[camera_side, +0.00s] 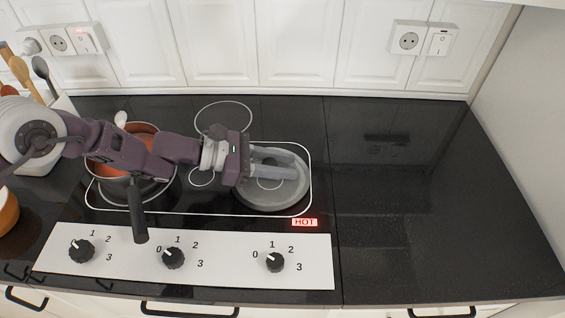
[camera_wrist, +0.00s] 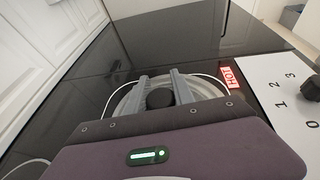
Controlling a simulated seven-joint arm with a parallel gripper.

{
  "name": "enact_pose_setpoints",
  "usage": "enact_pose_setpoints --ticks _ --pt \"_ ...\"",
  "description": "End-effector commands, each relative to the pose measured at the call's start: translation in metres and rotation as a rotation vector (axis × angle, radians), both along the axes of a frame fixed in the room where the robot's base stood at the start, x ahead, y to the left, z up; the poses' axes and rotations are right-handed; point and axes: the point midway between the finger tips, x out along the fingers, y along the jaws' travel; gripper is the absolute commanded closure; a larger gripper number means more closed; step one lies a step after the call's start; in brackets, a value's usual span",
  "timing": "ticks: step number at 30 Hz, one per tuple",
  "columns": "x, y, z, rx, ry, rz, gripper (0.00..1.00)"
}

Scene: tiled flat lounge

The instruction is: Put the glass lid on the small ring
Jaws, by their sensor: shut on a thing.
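The glass lid (camera_side: 262,204) is round, grey and see-through, over the right part of the black hob. My gripper (camera_side: 288,166) reaches across it from the left, its two grey fingers lying low along the lid. In the wrist view the lid's dark knob (camera_wrist: 160,98) sits between the fingers of my gripper (camera_wrist: 160,82), which is shut on it. I cannot tell whether the lid touches the hob or hangs just above it. A small white ring (camera_side: 203,186) shows partly, left of the lid under my wrist. A thin circle also shows through the glass.
A pot (camera_side: 120,190) with orange contents and a dark handle stands at the left of the hob. A larger empty ring (camera_side: 223,102) lies at the back. A red HOT sign (camera_side: 305,222) glows at the front right. The worktop (camera_side: 430,190) on the right is clear.

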Motion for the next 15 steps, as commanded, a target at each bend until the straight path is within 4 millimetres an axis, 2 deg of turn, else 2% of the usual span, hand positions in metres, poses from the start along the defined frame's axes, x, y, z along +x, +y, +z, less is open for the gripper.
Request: enact_pose_setpoints --ticks 1,3,4,15 --pt "0.0001 0.0002 -0.0005 0.000 0.000 0.000 0.65" --pt "0.0001 0.0002 -0.0002 0.000 0.000 0.000 0.51" --pt "0.0001 0.0002 -0.0002 0.000 0.000 0.000 0.49" --pt "0.0003 0.0032 0.0045 0.000 0.000 0.001 0.49"
